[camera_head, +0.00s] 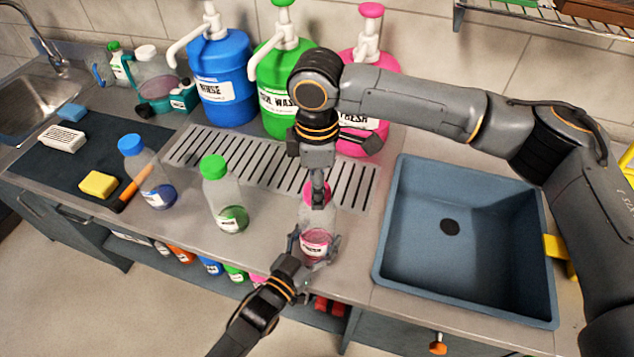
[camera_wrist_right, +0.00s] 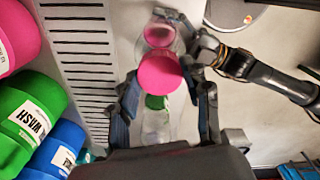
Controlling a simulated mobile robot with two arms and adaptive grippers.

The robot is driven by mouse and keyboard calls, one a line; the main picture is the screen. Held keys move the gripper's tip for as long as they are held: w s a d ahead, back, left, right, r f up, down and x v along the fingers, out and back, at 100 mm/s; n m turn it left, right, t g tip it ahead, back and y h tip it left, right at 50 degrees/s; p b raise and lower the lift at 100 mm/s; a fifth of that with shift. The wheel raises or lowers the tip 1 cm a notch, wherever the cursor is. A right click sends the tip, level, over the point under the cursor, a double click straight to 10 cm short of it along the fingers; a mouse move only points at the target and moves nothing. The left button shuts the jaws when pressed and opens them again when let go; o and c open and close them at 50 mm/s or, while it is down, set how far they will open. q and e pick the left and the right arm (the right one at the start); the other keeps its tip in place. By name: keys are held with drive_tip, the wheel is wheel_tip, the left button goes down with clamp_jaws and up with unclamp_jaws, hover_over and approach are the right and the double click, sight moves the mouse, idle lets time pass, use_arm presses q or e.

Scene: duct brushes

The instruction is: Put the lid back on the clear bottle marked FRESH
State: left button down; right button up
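The clear bottle with pink liquid (camera_head: 316,242) stands upright near the counter's front edge. Its small label is too small to read. My left gripper (camera_head: 314,246) reaches in from the front and is shut around its lower body. The pink lid (camera_head: 309,193) is at the bottle's top, below my right gripper (camera_head: 318,190), which points straight down. In the right wrist view the lid (camera_wrist_right: 160,72) sits between the right fingers, with the bottle's pink liquid (camera_wrist_right: 158,34) beyond it. I cannot tell whether the lid touches the neck.
A green-lidded bottle (camera_head: 221,193) and a blue-lidded bottle (camera_head: 148,173) stand to the left. Blue, green and pink pump dispensers (camera_head: 222,83) stand behind the slotted drain (camera_head: 225,150). A blue-grey basin (camera_head: 465,230) lies to the right.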

drive_tip(key=o, duration=0.4)
wheel_tip(320, 180, up, 12)
idle(0.5)
use_arm(q)
drive_tip(key=shift+c, duration=0.3)
unclamp_jaws()
